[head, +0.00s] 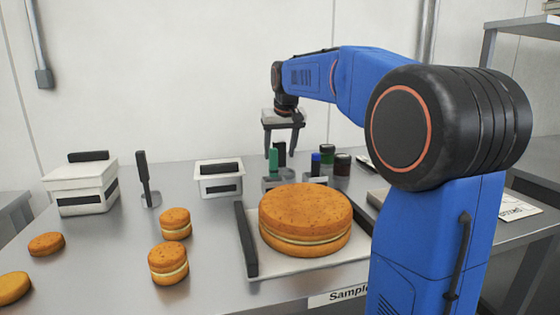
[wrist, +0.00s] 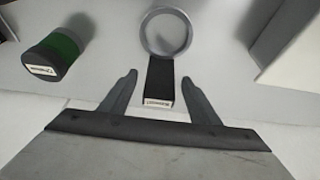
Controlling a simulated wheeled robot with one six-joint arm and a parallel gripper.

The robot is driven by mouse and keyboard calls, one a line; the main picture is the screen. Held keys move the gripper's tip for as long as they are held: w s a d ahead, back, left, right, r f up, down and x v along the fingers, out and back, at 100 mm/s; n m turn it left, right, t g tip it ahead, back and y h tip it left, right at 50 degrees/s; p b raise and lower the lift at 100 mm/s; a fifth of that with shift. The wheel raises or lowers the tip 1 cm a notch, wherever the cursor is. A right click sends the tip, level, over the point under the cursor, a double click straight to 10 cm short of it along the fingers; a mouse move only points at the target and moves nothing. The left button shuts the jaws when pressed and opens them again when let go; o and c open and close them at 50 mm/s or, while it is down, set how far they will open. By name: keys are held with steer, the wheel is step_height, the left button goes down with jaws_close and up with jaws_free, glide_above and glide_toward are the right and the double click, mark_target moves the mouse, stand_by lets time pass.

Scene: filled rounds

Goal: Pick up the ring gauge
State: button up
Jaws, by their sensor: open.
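The ring gauge is a grey metal ring (wrist: 166,32) with a black handle (wrist: 160,78) that has a pale label at its near end, seen in the wrist view. The ring lies at the top and the handle points down between my fingers. My gripper (wrist: 159,79) is open and empty, its two fingers on either side of the handle in the picture; I cannot tell how high it is above it. In the head view my gripper (head: 280,153) points down over the back of the table. I cannot clearly make out the gauge there.
A pale block-like edge (wrist: 290,40) is at right. In the head view a large cake (head: 305,218) on a tray, small round cakes (head: 168,262) and a white lidded box (head: 80,185) share the table.

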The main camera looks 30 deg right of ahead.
mark_target(282, 160)
steer(key=shift+x, duration=1.95)
steer(key=shift+s, duration=0.15)
steer(key=shift+c, duration=0.3)
steer(key=c, duration=1.1)
